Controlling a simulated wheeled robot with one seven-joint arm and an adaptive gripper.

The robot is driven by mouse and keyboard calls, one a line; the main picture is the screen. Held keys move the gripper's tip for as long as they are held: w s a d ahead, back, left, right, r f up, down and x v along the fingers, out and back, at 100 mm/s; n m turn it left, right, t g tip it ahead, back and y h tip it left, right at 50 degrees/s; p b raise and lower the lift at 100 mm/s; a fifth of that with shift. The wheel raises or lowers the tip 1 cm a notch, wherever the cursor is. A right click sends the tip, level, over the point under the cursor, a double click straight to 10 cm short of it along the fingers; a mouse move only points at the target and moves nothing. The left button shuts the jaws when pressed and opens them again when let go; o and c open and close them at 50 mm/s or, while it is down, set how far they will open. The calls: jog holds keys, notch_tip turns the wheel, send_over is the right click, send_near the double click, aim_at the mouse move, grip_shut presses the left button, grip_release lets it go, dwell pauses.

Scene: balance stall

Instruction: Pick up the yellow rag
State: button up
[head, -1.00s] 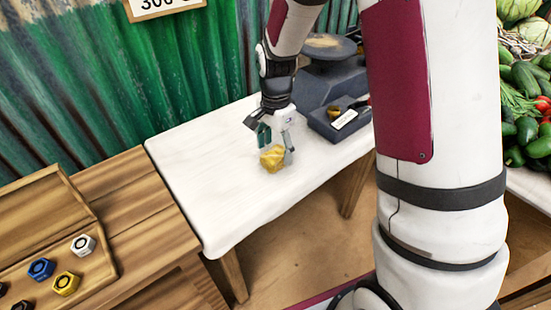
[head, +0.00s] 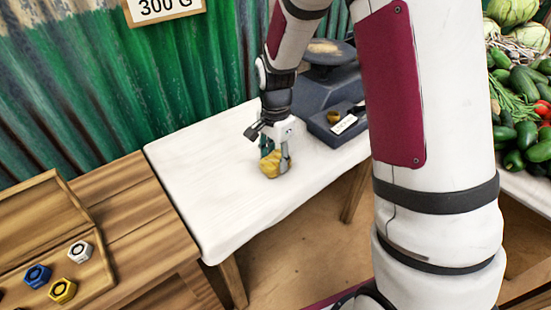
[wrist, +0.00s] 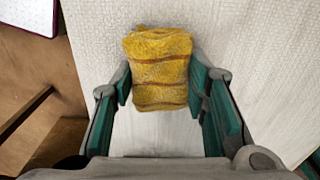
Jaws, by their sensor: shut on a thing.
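The yellow rag (head: 270,165) is a crumpled, folded bundle with darker brownish stripes, at the white-covered table (head: 205,190). My gripper (head: 274,160) reaches down over it and is shut on it. In the wrist view the rag (wrist: 160,70) fills the space between the two green-padded fingers (wrist: 160,88), with a finger against each side. I cannot tell whether the rag is resting on the cloth or just above it.
A dark scale (head: 325,85) with a small tray (head: 335,125) stands behind my gripper. Coloured hex nuts (head: 62,290) lie in a wooden tray at lower left. Vegetables (head: 525,110) are piled at right. The left of the white table is clear.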

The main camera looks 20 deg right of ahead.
aim_at(276, 157)
notch_tip(276, 157, up, 4)
jog(key=shift+f+p, duration=0.1)
jog(key=shift+p, duration=0.45)
jog(key=s+d+p, duration=0.1)
jog(key=s+d, duration=0.1)
jog(key=s, duration=0.5)
jog(key=s+d+r, duration=0.1)
jog(key=s+d, duration=0.2)
jog(key=s, duration=0.5)
jog(key=shift+p, duration=0.35)
jog(key=shift+s, duration=0.1)
